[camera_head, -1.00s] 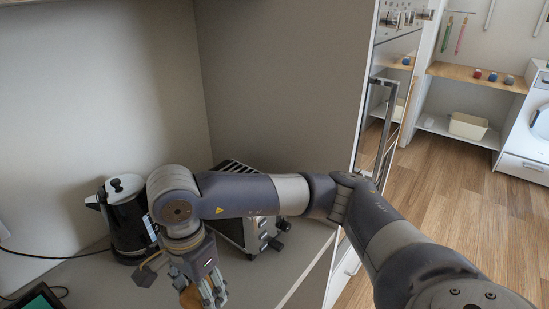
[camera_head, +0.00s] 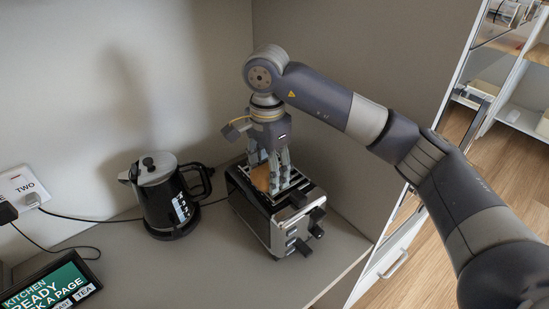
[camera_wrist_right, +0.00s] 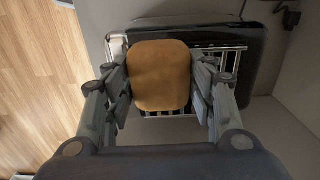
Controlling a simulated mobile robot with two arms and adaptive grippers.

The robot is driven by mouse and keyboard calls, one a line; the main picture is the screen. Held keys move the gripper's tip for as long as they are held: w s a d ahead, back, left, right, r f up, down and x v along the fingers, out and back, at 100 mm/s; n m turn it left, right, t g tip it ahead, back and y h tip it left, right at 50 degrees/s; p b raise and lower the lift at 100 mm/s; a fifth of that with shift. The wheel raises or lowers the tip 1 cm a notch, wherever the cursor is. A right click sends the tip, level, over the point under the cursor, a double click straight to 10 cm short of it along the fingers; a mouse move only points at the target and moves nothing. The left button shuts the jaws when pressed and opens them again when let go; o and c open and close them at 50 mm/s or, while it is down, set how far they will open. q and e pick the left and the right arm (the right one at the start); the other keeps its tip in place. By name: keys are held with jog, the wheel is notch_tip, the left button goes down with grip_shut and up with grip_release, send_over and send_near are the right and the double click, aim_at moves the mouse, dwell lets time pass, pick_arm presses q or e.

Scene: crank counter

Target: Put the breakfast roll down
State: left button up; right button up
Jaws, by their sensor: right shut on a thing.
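The breakfast roll (camera_wrist_right: 159,75) is a flat, golden-brown piece held between the fingers of my right gripper (camera_head: 272,178). The right gripper is shut on it above the toaster (camera_head: 262,222), a black and chrome box with wire slots on top. In the right wrist view the roll covers part of the toaster's wire rack (camera_wrist_right: 228,60). In the head view the roll (camera_head: 260,178) shows partly behind the fingers, close to the toaster's top; I cannot tell whether it touches. My left gripper is not in view.
A black and steel kettle (camera_head: 163,200) stands left of the toaster. A dark screen with green (camera_head: 52,287) lies at the front left, near a wall socket (camera_head: 24,192) with cables. The counter (camera_head: 215,275) in front is clear. Its edge drops off at the right.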

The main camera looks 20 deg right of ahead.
jog(key=w, duration=0.1)
jog(key=w+d+p, duration=0.1)
jog(key=w, duration=0.1)
jog(key=w+d, duration=0.1)
jog(key=shift+w+d+f, duration=0.15)
jog(key=shift+w+d, duration=0.1)
jog(key=shift+w, duration=0.05)
jog(key=shift+w+d+f+p, duration=0.15)
jog(key=shift+w+p, duration=0.25)
notch_tip(320, 180, down, 3)
jog(key=shift+r+p, duration=0.15)
jog(key=shift+p, duration=0.8)
jog(key=shift+d+f, duration=0.1)
jog(key=shift+f, duration=0.25)
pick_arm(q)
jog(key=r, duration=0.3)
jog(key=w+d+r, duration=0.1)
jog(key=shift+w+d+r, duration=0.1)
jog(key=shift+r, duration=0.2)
pick_arm(e)
jog(key=shift+f, duration=0.1)
jog(key=shift+f, duration=0.15)
jog(key=o, duration=0.8)
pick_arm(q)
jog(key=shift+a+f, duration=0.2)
